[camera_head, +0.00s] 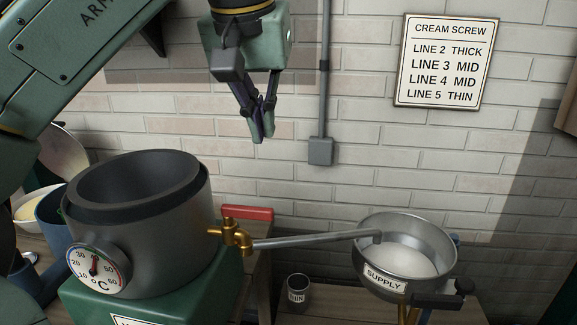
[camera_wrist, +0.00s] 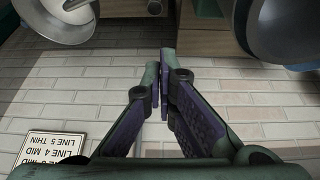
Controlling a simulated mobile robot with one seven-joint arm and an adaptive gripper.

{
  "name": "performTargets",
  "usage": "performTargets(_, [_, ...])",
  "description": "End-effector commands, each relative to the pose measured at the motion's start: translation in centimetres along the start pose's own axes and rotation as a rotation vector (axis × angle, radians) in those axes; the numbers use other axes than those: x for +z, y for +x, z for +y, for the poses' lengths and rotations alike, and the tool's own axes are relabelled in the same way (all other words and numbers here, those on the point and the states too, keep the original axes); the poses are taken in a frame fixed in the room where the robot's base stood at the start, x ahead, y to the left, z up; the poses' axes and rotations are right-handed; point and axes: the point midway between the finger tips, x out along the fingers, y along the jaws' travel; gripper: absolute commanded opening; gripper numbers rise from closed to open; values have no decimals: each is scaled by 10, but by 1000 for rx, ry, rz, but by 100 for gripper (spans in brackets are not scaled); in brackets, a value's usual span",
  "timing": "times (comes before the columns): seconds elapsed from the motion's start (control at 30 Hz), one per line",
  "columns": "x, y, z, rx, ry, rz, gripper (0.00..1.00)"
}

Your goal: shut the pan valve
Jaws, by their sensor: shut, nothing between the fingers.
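A brass valve (camera_head: 237,238) with a red lever (camera_head: 248,213) sits at the right side of a dark pot. The lever points right, roughly along a grey pipe (camera_head: 310,241) that runs to a metal pan labelled SUPPLY (camera_head: 447,247). The pan holds white liquid; it also shows in the wrist view (camera_wrist: 48,33). A dark handle-like part (camera_head: 445,299) is at its front right, and brass shows beneath it. I cannot tell its function. My gripper (camera_head: 262,138) is shut and empty, pointing down above the valve, apart from it. It also shows in the wrist view (camera_wrist: 160,58).
The dark pot (camera_head: 190,235) with a round thermometer stands at the left on a green base (camera_head: 190,300). A wall sign (camera_head: 446,62) and grey conduit box (camera_head: 320,151) are behind. Space around my gripper is clear.

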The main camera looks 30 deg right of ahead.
Motion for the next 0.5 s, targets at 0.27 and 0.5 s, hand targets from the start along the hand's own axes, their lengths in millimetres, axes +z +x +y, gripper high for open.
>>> performTargets(0.27, [11,16,2,-20,-6,-68,0])
performTargets(0.5, [14,64,1,-19,-6,-65,0])
